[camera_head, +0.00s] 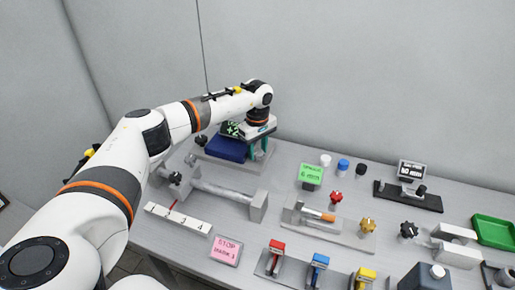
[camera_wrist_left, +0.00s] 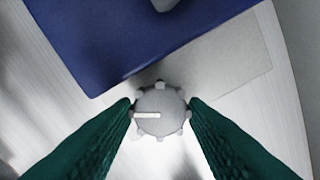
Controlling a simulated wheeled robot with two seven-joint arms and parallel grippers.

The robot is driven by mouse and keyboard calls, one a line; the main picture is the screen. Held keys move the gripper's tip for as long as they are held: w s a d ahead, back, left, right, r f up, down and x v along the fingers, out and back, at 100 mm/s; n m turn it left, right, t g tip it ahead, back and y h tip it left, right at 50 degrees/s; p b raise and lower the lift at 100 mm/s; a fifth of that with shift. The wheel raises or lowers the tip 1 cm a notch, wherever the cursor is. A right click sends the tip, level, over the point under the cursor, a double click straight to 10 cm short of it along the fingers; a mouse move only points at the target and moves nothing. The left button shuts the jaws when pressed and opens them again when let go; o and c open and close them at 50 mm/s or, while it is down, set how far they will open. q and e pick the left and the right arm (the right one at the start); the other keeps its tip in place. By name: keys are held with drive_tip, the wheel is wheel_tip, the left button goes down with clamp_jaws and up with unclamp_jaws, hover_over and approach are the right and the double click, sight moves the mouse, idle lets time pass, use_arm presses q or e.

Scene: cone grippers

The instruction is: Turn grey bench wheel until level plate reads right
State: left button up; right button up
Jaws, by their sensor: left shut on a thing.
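The grey bench wheel (camera_wrist_left: 161,110) is a round lobed knob with a white line, which lies roughly horizontal in the left wrist view. My left gripper (camera_wrist_left: 161,112) has its green fingers on either side of the wheel and is shut on it. In the head view my left gripper (camera_head: 259,151) points down at the right end of a blue block (camera_head: 226,149), and the wheel is mostly hidden there. A dark plate with green characters (camera_head: 231,129) stands behind the block, partly behind my gripper; it seems to read "+2". My right gripper is not in view.
The blue block also shows close to the wheel in the left wrist view (camera_wrist_left: 125,40). A grey clamp with a bar (camera_head: 225,193) lies in front. A pink STOP card (camera_head: 226,250), a green card (camera_head: 311,174) and several coloured knobs stand on the grey bench.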

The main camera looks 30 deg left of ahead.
use_arm(q)
drive_tip(key=n, duration=0.4)
drive_tip(key=shift+r+n, duration=0.1)
drive_tip(key=shift+n, duration=0.2)
drive_tip(key=n, duration=0.5)
drive_tip(key=shift+p, duration=0.35)
drive_tip(key=n, duration=0.5)
drive_tip(key=shift+p, duration=0.4)
drive_tip(key=n+p, duration=0.1)
drive_tip(key=n, duration=0.3)
drive_tip(key=shift+n, duration=0.7)
drive_tip(key=o, duration=1)
drive_tip(key=shift+r, duration=0.1)
